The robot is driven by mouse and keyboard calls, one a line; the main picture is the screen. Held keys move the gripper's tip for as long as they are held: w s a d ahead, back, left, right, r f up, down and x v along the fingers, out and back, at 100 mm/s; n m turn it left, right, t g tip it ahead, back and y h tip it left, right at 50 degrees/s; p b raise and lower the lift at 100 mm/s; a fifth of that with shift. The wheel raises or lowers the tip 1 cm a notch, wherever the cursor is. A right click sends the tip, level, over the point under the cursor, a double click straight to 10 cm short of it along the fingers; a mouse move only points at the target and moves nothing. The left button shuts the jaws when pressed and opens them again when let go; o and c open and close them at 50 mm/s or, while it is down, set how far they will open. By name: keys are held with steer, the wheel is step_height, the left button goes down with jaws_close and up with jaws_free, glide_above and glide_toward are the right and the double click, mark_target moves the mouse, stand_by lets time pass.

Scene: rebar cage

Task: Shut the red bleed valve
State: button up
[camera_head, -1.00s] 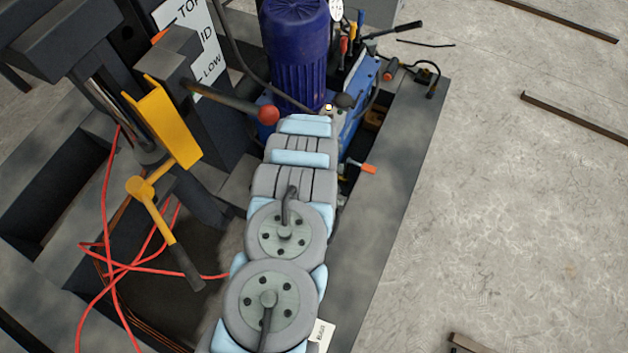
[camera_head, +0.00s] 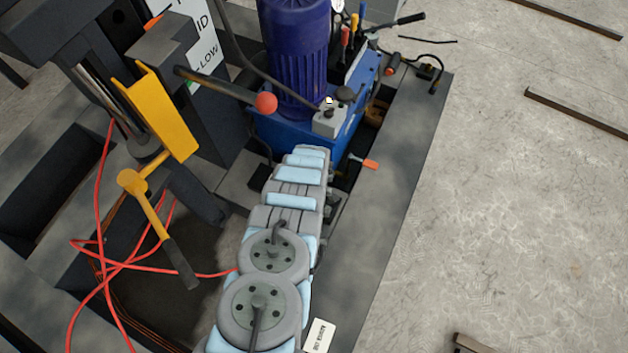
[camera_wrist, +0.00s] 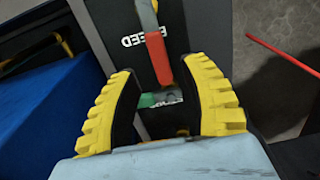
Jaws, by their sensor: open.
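The red bleed valve handle (camera_wrist: 158,58) shows in the wrist view as a short red grip on a grey metal lever, beside a dark plate (camera_wrist: 134,41) whose lettering appears to read BLEED. My gripper (camera_wrist: 160,72) is open. Its yellow-ribbed fingers stand on either side of the lower end of the red handle in the picture; I cannot tell how far off the handle is in depth. A small green part (camera_wrist: 148,100) shows between the fingers. In the head view my arm hides the gripper and I cannot make out the bleed valve.
A blue power pack (camera_head: 287,130) with a purple-blue motor (camera_head: 297,50) stands beyond my arm. An orange-tipped lever (camera_head: 369,163) sticks out at its right. A red-knobbed lever (camera_head: 266,102), a yellow-hubbed handle (camera_head: 133,182) and red hoses (camera_head: 108,262) lie left. Open floor (camera_head: 500,210) is right.

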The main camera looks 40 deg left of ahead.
steer(key=shift+f+b, duration=1.2)
steer(key=shift+f, duration=0.7)
jaws_close()
